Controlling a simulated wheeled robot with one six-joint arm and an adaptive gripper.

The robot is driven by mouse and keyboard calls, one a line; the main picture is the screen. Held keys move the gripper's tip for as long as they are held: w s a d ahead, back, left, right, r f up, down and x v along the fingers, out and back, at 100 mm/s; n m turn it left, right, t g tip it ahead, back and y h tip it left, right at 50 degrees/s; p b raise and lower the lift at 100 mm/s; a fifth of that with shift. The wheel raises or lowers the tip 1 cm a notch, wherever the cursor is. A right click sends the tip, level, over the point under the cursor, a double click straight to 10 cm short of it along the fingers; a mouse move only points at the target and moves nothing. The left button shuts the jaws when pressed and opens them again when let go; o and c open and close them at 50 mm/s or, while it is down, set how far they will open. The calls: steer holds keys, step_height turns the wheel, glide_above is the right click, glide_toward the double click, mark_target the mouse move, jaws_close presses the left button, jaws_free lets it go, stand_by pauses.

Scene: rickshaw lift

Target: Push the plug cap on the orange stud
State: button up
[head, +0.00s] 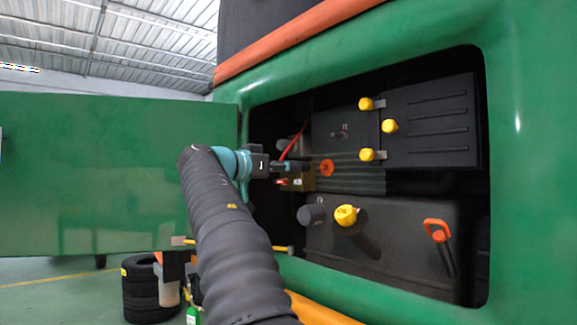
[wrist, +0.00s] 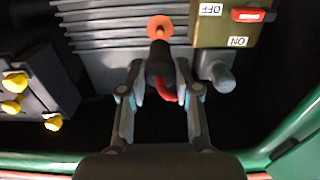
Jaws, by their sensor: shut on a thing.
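My gripper (wrist: 160,85) is shut on the black plug cap (wrist: 160,57), with one finger on each side of it. A red cable curls from the cap between the fingers. The orange stud (wrist: 159,27) shows as an orange disc right in front of the cap's far end, roughly in line with it. The cap overlaps the disc's lower edge in the wrist view, so I cannot tell whether they touch. In the head view my gripper (head: 292,166) points right, towards the orange stud (head: 326,168). The cap is dark and hard to make out there.
A switch box (wrist: 220,32) with a red lever and ON/OFF labels is close to the right of the stud. A ribbed grey panel (wrist: 105,30) lies behind. Yellow caps (head: 390,126) and an orange handle (head: 437,230) are farther right. The green door (head: 110,175) stands open at left.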

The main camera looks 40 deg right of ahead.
mark_target(308, 167)
steer(key=shift+w+d+p, duration=0.15)
steer(key=shift+d+p, duration=0.1)
steer(key=shift+d, duration=1.55)
steer(key=shift+w+d+p, duration=0.15)
steer(key=shift+d+p, duration=0.1)
steer(key=shift+d, duration=1.55)
stand_by(3.2)
steer(key=o, duration=1.2)
steer(key=shift+c, duration=0.9)
